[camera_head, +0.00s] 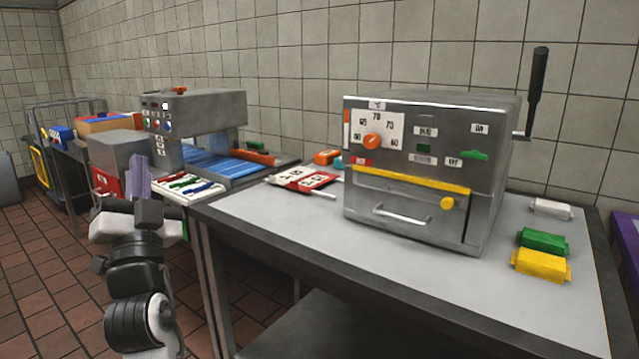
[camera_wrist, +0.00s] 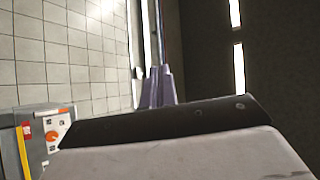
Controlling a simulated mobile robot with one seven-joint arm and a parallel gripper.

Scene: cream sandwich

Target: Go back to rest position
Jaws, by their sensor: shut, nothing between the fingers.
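My gripper (camera_head: 140,178) is at the left in the head view, raised in front of the far workbench and left of the near table. Its purple fingers point up and are together, with nothing between them. In the wrist view the fingers (camera_wrist: 161,86) stand close together near the middle. My arm rises from the bottom left of the head view and touches nothing that I can see.
A steel oven-like machine (camera_head: 420,160) with an orange dial stands on the near table (camera_head: 270,225). Green (camera_head: 543,241) and yellow (camera_head: 541,264) packets lie right of it. A conveyor machine (camera_head: 200,110) stands behind my gripper. Tiled floor (camera_head: 50,290) is open at left.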

